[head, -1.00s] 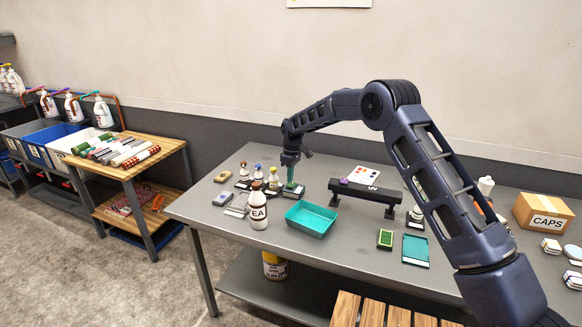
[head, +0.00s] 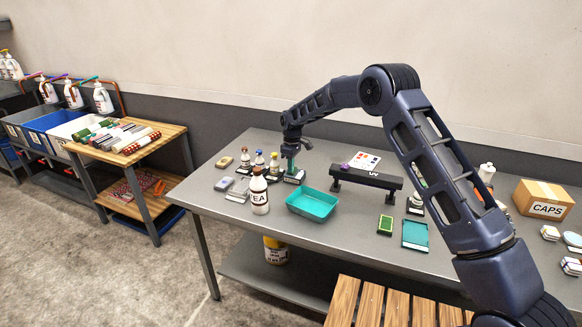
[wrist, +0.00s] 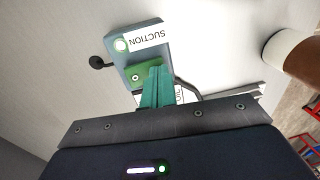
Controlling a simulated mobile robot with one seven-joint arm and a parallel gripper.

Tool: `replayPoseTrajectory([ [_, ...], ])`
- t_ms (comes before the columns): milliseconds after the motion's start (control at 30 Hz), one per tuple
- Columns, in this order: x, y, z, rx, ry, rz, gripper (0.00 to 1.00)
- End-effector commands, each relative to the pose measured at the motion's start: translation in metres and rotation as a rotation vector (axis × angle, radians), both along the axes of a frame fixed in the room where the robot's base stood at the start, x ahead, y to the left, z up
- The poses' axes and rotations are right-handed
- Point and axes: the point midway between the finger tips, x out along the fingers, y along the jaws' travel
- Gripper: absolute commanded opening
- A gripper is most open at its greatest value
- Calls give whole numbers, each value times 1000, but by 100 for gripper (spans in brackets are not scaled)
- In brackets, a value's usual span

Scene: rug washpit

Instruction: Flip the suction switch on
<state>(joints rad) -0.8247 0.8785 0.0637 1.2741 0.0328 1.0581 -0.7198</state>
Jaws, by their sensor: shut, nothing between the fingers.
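The suction switch (wrist: 147,38) is a small grey-blue box with a white label reading SUCTION, seen upside down in the wrist view. It has a bright pale round lamp (wrist: 121,45) and a green plate (wrist: 140,75) with a screw. My gripper (wrist: 156,76) is shut and empty, its green fingertips overlapping the green plate in the wrist view. They hide part of the plate, and I cannot tell whether they touch it. In the head view my gripper (head: 291,168) points down at the switch box (head: 295,177) on the grey table.
A teal tray (head: 312,205), a brown-and-white bottle (head: 259,193) and small bottles (head: 259,160) stand close to the switch. A dark raised bar (head: 367,177) is to its right. A cardboard box (head: 543,200) sits at the far right. Some table between them is bare.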

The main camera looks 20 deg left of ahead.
Motion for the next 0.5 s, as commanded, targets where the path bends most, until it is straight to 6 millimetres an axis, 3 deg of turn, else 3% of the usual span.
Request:
replayPoseTrajectory([
  [500, 15, -1, 5, 0, 1, -1, 0],
])
